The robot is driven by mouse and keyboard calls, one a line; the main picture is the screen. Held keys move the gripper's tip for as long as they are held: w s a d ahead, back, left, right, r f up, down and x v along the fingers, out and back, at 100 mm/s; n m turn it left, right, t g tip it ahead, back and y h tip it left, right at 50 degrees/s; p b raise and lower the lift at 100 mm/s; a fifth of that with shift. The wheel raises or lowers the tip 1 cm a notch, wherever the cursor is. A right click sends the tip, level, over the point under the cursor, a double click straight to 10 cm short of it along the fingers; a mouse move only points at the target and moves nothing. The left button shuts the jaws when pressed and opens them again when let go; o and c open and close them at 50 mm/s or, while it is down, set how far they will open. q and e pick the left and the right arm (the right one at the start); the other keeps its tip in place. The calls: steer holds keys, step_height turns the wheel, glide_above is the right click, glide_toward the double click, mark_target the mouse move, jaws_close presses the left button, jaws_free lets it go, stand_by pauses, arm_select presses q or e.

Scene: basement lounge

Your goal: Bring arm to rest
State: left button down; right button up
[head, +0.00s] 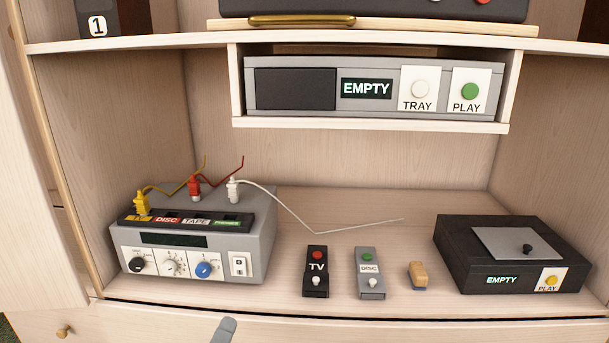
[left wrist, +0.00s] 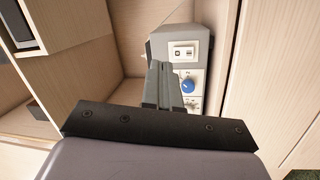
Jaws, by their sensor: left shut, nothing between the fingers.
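My left gripper (head: 224,330) shows only as a grey fingertip at the bottom edge of the head view, in front of the cabinet's lower shelf. In the left wrist view its two grey fingers (left wrist: 163,84) are together and hold nothing. They point toward the grey amplifier box (left wrist: 180,48), and overlap part of its front in that picture. I cannot tell the exact gap, but no contact is visible. My right gripper is in neither view.
On the lower shelf stand the amplifier (head: 190,240) with yellow, red and white plugs, a TV remote (head: 316,272), a DISC remote (head: 369,273), a small brush-like block (head: 418,275) and a black player (head: 510,255). A disc player (head: 375,87) sits above.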

arm_select(q)
steer(key=s+f+m+g, duration=0.4)
steer(key=s+m, duration=0.4)
steer(key=s+f+m+g, duration=0.3)
steer(key=s+f+m, duration=0.2)
steer(key=s+m, duration=0.3)
steer(key=s+a+r+p, duration=0.1)
steer(key=a+r+p, duration=0.1)
steer(key=r+p, duration=0.5)
steer(key=s+a+r+n+g+y+p, duration=0.1)
steer(key=r+p, duration=0.6)
steer(key=p, duration=1)
steer(key=shift+s+a+g+y, duration=0.3)
steer(key=shift+s+a, duration=0.4)
steer(key=shift+a, duration=0.35)
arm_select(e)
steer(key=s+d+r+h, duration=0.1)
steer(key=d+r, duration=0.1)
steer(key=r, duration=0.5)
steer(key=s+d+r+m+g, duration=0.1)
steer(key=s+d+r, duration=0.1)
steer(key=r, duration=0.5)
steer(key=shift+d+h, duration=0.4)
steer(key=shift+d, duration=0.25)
